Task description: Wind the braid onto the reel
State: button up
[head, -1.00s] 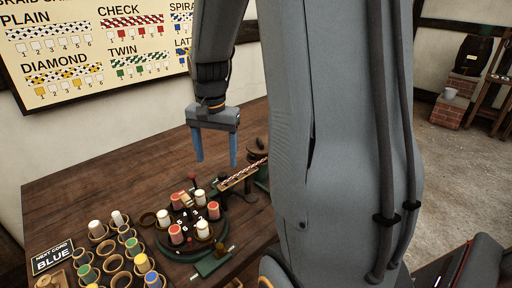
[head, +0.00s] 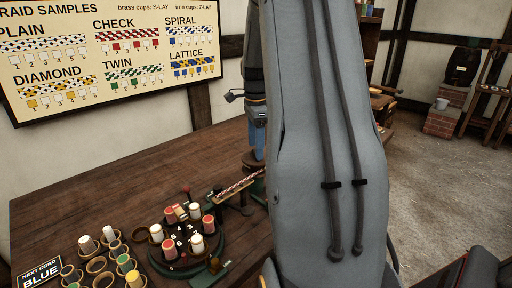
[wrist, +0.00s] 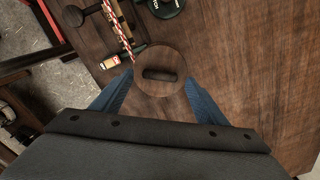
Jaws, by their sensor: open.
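The reel's round wooden top (wrist: 150,91), with a dark bar across it, lies between the finger tips of my gripper (wrist: 159,82) in the wrist view. The fingers are apart, one on either side, and I cannot tell whether they touch it. In the head view my gripper (head: 258,142) is above the reel (head: 249,160), and my arm hides part of both. The red-and-white braid (head: 235,187) runs along a wooden strip from the braiding stand (head: 216,251) toward the reel. The braid also shows in the wrist view (wrist: 117,27), ending near the reel's top.
Bobbins in red and white stand on the round stand; more bobbins and empty rings (head: 96,265) are at the table's near left. A sign (head: 40,273) reads "NEXT CORD BLUE". The table's back left (head: 110,175) is clear. A sample board (head: 110,50) hangs behind.

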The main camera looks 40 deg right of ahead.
jog(key=shift+f, duration=0.85)
jog(key=c, duration=1.1)
jog(key=shift+o, duration=0.2)
jog(key=shift+n, duration=0.4)
